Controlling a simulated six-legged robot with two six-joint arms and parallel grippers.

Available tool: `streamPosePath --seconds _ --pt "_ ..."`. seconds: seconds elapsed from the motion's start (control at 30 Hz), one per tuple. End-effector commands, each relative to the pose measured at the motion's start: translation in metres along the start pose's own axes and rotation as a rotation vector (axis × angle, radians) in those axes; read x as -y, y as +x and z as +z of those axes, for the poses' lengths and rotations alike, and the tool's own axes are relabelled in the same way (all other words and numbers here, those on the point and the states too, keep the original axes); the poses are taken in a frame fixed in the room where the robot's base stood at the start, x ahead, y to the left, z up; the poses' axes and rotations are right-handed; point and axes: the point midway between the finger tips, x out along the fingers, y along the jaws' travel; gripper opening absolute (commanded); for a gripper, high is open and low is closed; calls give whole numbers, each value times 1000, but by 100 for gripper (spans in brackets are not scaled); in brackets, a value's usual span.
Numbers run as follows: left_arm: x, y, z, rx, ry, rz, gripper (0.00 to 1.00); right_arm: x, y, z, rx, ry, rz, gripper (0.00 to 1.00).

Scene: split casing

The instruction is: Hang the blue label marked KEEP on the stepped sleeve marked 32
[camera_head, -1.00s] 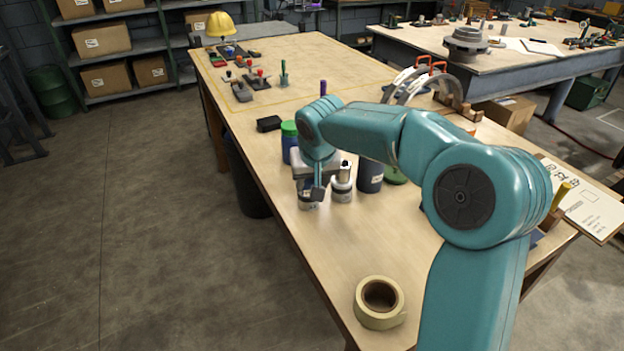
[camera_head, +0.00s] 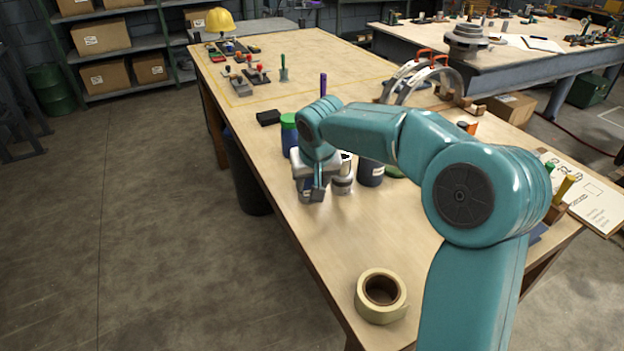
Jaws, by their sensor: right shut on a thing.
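My right gripper (camera_head: 317,188) is low over the near table, at the left end of my teal arm. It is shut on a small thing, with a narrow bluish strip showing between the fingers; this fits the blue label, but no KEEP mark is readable. A grey metal stepped sleeve (camera_head: 303,188) stands right behind the fingers, partly hidden by them. A second stepped sleeve (camera_head: 342,184) stands just to the right. I cannot read 32 on either, nor tell whether the label touches a sleeve. My left gripper is out of view.
A green-capped blue bottle (camera_head: 289,138) and a black block (camera_head: 268,118) stand behind the gripper. A dark canister (camera_head: 371,173) stands to its right. A tape roll (camera_head: 381,296) lies at the near edge. The table between the tape and the sleeves is clear.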

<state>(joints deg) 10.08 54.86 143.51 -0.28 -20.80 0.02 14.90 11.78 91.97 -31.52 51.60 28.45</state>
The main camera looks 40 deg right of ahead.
Motion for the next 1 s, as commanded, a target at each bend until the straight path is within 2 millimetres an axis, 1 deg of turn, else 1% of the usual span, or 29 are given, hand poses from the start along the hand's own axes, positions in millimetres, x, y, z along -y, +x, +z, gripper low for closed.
streamPosePath --seconds 0.2,0.23,0.27,0.3,0.67,1.0 --pt "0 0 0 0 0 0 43 0 0 0 -1 0 0 15" --pt "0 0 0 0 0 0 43 0 0 0 -1 0 0 55" --pt "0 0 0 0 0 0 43 0 0 0 -1 0 0 65" --pt "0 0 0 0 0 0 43 0 0 0 -1 0 0 78" --pt "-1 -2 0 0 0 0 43 0 -2 -1 0 0 0 78" --pt "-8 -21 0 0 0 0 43 0 -26 -10 0 0 0 78"
